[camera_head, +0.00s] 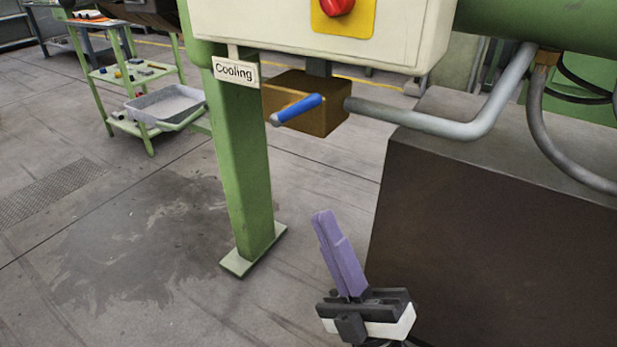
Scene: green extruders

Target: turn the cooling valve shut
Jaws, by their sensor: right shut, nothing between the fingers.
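The cooling valve (318,106) is a brown-gold block under a cream cabinet, with a grey pipe leaving it to the right. Its blue-gripped lever handle (299,108) points toward the lower left in the picture. A "Cooling" label (235,71) hangs just left of the valve. My right gripper (322,214), with purple fingers, is at the lower middle, below the valve and clear of the handle. Its fingers are together, pointing up, and it is empty. My left gripper is not in view.
A green post (243,180) stands left of the valve. A dark brown block (480,240) fills the lower right. The grey pipe (440,124) bends up at right, near dark hoses. A green cart (140,75) stands at the back left. Wet-looking floor lies open at left.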

